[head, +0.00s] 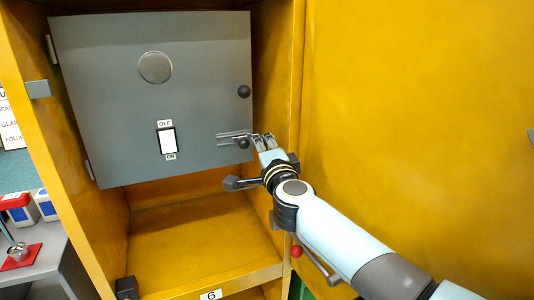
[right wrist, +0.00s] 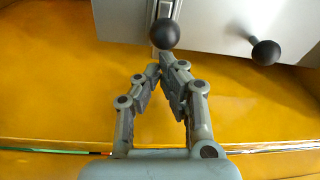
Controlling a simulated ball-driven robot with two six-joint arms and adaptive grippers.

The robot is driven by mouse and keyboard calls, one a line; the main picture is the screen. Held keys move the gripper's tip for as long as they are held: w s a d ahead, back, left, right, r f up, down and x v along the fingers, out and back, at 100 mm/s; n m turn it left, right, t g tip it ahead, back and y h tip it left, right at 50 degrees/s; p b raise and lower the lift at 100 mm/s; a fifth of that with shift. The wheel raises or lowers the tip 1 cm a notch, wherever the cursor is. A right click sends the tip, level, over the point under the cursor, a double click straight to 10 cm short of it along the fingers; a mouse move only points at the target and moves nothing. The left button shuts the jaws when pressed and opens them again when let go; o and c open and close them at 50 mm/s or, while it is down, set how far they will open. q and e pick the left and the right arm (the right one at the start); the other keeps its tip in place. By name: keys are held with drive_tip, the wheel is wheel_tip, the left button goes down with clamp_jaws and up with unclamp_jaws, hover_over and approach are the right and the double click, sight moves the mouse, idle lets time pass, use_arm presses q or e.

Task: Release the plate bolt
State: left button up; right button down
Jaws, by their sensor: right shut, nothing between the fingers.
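The grey plate (head: 110,100) hangs in a yellow cabinet, with hinges on its left edge. The plate bolt (head: 232,136) is a short rail near its right edge with a black ball knob (head: 243,143). In the right wrist view, the bolt's ball knob (right wrist: 165,33) sits just beyond my fingertips. My right gripper (head: 266,143) is shut and empty, just right of the bolt knob. Its fingers also show in the right wrist view (right wrist: 162,68). Whether the fingertips touch the knob I cannot tell. My left gripper is not in view.
Another black knob (head: 244,91) is higher on the plate; it also shows in the right wrist view (right wrist: 266,52). An OFF/ON switch (head: 167,140) and round disc (head: 155,67) are on the plate. The yellow cabinet wall (head: 400,110) stands to the right. The shelf below (head: 190,240) is empty.

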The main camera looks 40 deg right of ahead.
sight(245, 146)
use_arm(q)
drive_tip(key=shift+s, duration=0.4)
use_arm(e)
drive_tip(key=shift+w+d, duration=0.1)
drive_tip(key=shift+w, duration=0.2)
drive_tip(key=a, duration=0.2)
drive_tip(key=w+a, duration=0.1)
drive_tip(key=a, duration=0.1)
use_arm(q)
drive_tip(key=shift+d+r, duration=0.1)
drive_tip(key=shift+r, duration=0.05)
use_arm(e)
drive_tip(key=shift+s, duration=0.1)
